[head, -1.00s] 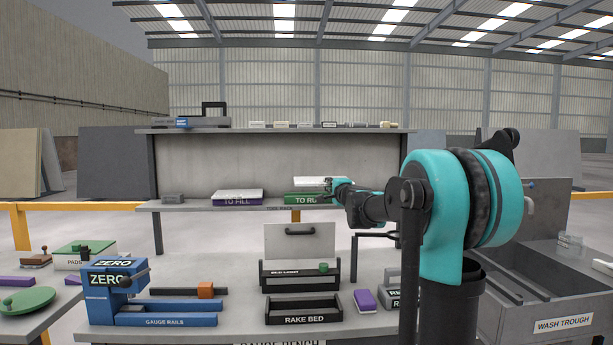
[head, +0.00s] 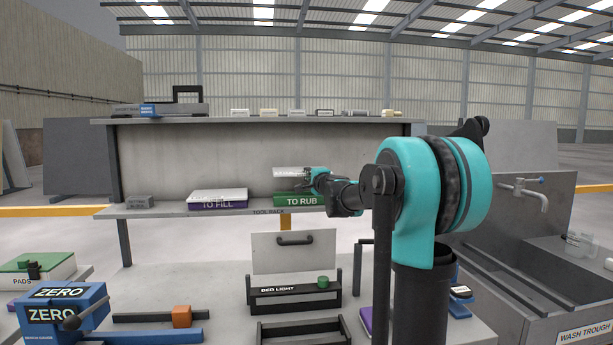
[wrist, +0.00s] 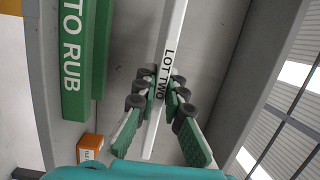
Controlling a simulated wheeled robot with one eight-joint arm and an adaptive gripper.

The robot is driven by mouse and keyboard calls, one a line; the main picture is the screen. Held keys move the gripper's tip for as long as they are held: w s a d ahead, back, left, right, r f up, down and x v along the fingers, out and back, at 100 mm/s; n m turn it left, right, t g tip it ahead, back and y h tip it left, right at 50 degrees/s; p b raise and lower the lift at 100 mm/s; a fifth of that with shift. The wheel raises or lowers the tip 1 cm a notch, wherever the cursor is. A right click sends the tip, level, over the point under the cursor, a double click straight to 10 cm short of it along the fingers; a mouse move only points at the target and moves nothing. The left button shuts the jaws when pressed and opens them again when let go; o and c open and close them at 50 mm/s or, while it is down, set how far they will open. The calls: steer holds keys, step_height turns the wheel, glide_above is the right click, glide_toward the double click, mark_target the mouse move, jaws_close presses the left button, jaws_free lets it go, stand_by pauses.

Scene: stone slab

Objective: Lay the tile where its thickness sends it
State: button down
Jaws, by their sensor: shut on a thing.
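My gripper (head: 312,178) is shut on a pale, thin tile (head: 286,172). In the wrist view the tile (wrist: 172,40) runs long and narrow between the finger pads (wrist: 162,84), its edge marked "LOT TWO". In the head view the tile is held above the green "TO RUB" tray (head: 298,200), with a visible gap. The green tray (wrist: 74,65) lies to the left of the tile in the wrist view. The purple "TO FILL" tray (head: 217,204) is to the left on the same shelf, with a white slab (head: 218,194) on it.
The tool rack shelf (head: 165,210) carries both trays, with an upper shelf (head: 220,120) above. Below are the blue zero gauge (head: 65,310), an orange block (head: 182,316) and the "BED LIGHT" holder (head: 290,290). A wash trough (head: 575,318) stands at right.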

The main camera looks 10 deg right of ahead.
step_height(320, 180, down, 9)
steer(key=shift+r, duration=0.2)
stand_by(0.6)
steer(key=c, duration=1.5)
jaws_free()
steer(key=shift+c, duration=0.2)
steer(key=shift+s, duration=0.15)
